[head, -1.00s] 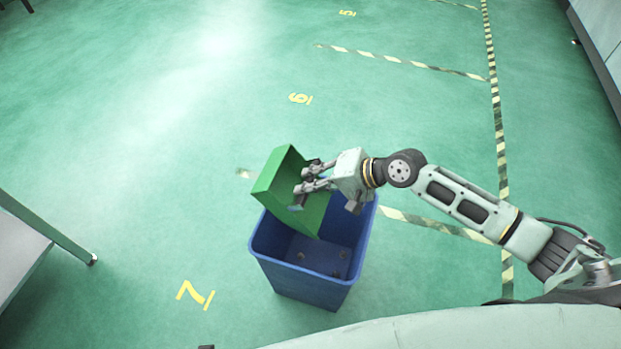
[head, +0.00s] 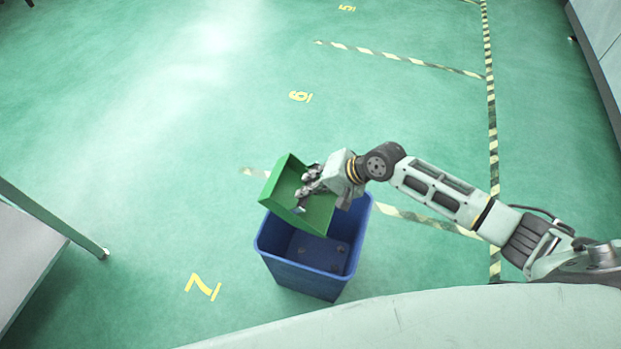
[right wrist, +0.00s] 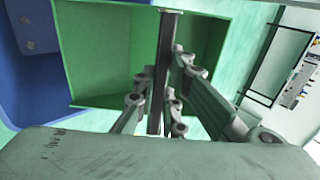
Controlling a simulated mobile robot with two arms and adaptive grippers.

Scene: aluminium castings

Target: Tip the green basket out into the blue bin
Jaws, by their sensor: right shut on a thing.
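The green basket (head: 283,187) is held tilted over the back of the blue bin (head: 303,277). My right gripper (head: 306,186) is shut on it. In the right wrist view, the fingers (right wrist: 163,88) close around a dark upright bar at the basket (right wrist: 98,58). The visible inside of the basket looks empty, though the gripper hides part of it. The blue bin stands upright on the floor, and small grey castings (head: 303,250) lie at its bottom. The bin also shows in the right wrist view (right wrist: 28,85). My left gripper is out of view.
A grey table (head: 28,255) with a metal leg stands at the left. Striped tape (head: 492,130) and yellow numbers mark the green floor. A grey cabinet (head: 600,45) is at the far right. The floor around the bin is clear.

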